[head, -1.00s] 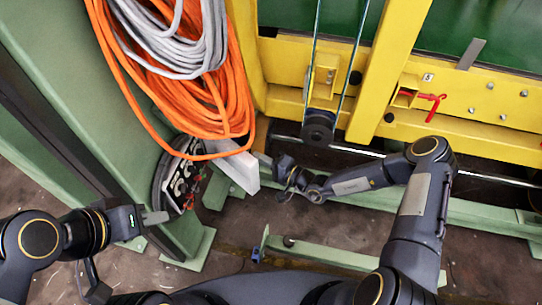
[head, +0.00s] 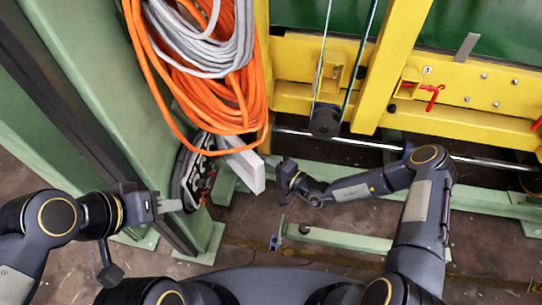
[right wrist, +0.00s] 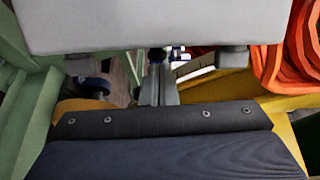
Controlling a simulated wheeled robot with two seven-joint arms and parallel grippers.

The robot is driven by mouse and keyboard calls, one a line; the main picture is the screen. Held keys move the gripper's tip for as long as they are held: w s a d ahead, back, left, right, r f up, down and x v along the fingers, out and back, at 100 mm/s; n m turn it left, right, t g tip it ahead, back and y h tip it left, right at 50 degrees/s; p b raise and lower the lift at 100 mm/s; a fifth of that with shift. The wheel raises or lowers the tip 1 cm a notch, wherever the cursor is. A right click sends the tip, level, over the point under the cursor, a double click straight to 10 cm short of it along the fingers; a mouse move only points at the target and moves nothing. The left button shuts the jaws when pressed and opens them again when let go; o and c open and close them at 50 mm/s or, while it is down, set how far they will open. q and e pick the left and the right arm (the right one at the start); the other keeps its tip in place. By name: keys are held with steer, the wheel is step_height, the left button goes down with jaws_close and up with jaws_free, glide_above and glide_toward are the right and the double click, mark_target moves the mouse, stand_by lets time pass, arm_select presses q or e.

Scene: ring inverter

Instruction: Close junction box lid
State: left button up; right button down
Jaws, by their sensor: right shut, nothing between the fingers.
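The junction box (head: 191,178) is a dark, open box with small parts inside, on the side of the green column. Its pale grey lid (head: 246,172) stands open, sticking out to the right of the box. My right gripper (head: 272,163) is just right of the lid, shut and empty. In the right wrist view the lid (right wrist: 160,28) fills the top, in front of the shut fingers (right wrist: 157,75); I cannot tell whether they touch it. My left gripper (head: 171,205) is at the lower left edge of the box, with no object visible in it; its finger gap is not clear.
Orange cable (head: 200,110) and grey cable (head: 205,40) coils hang just above the box and lid. The green column (head: 100,100) stands at left. A yellow frame (head: 290,60) with a black pulley (head: 324,122) is behind. A green floor rail (head: 340,238) lies in front.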

mark_target(259, 171)
steer(key=s+a+p, duration=0.1)
steer(key=s+p, duration=0.1)
steer(key=s+a+p, duration=0.1)
steer(key=p, duration=0.1)
steer(key=shift+s+a+r, duration=0.1)
steer(key=shift+s+r, duration=0.05)
steer(key=shift+s, duration=0.25)
steer(key=shift+a, duration=0.1)
